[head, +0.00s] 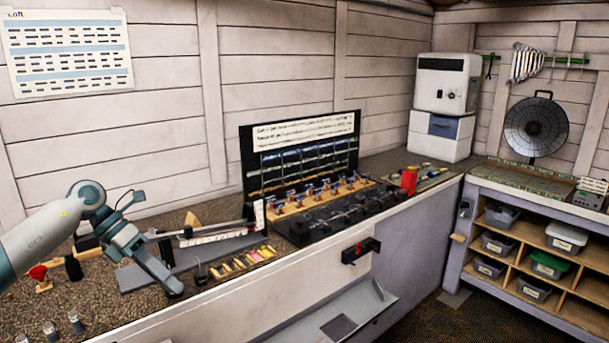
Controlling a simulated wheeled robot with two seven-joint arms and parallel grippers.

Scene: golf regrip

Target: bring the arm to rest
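My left arm comes in from the left edge, and its gripper (152,240) is over the left part of the workbench. Its two fingers are spread wide apart. A thin dark bar with a light stretch (205,231) runs rightward from near the fingers, above a grey plate; I cannot tell whether a finger touches it. Nothing is clearly held. My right gripper is not in view.
The workbench (400,160) runs along the wall. A black rack (300,190) with a row of small blue-topped items stands right of the gripper. Colored strips (243,262) lie near the front edge. A red clamp-like item (38,273) and small jars are at the lower left.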

